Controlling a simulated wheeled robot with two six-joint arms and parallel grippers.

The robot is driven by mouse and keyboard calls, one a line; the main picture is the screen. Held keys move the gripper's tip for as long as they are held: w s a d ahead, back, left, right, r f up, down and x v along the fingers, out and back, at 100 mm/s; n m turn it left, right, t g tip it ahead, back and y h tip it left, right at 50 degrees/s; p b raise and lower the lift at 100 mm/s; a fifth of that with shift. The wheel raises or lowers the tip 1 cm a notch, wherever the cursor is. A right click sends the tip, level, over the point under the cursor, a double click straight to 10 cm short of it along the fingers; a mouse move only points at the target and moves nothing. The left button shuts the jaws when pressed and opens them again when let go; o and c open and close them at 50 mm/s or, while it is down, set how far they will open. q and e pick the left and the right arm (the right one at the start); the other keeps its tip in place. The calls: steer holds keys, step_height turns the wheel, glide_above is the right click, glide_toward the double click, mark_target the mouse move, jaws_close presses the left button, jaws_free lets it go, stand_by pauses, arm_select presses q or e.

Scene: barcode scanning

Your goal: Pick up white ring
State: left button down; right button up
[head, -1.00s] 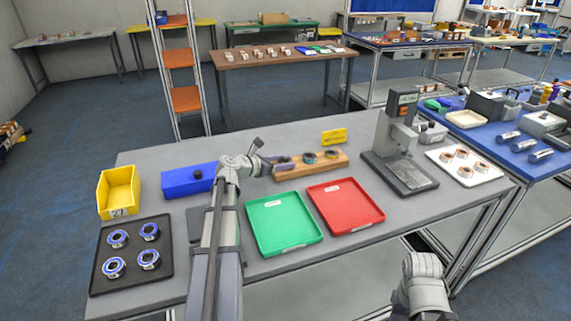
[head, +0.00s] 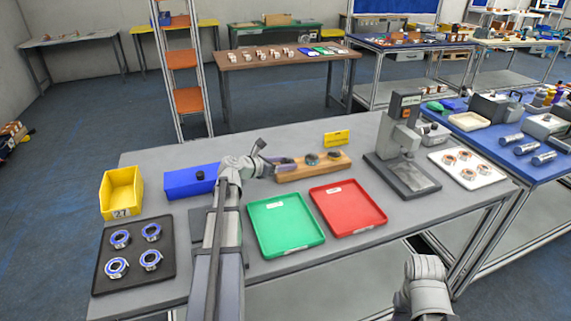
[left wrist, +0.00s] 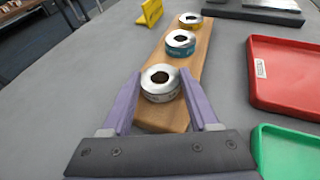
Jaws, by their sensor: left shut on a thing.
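The white ring (left wrist: 160,84), with a shiny top and pale grey-white side band, stands at the near end of the wooden board (left wrist: 203,52) in the left wrist view. My left gripper (left wrist: 159,87) has its two purple fingers closed on the ring's sides. Its base appears to be at the board. A teal-banded ring (left wrist: 180,43) and a yellow-banded ring (left wrist: 190,20) sit farther along the board. My right gripper is out of view.
A green tray (head: 285,225) and a red tray (head: 347,207) lie in front of the board. A blue box (head: 190,182) is left of it, a yellow sign (head: 335,138) behind, and a grey press (head: 400,150) to the right. A black tray (head: 134,255) holds several blue-banded rings.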

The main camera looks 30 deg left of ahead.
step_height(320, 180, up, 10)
steer(key=p, duration=0.9)
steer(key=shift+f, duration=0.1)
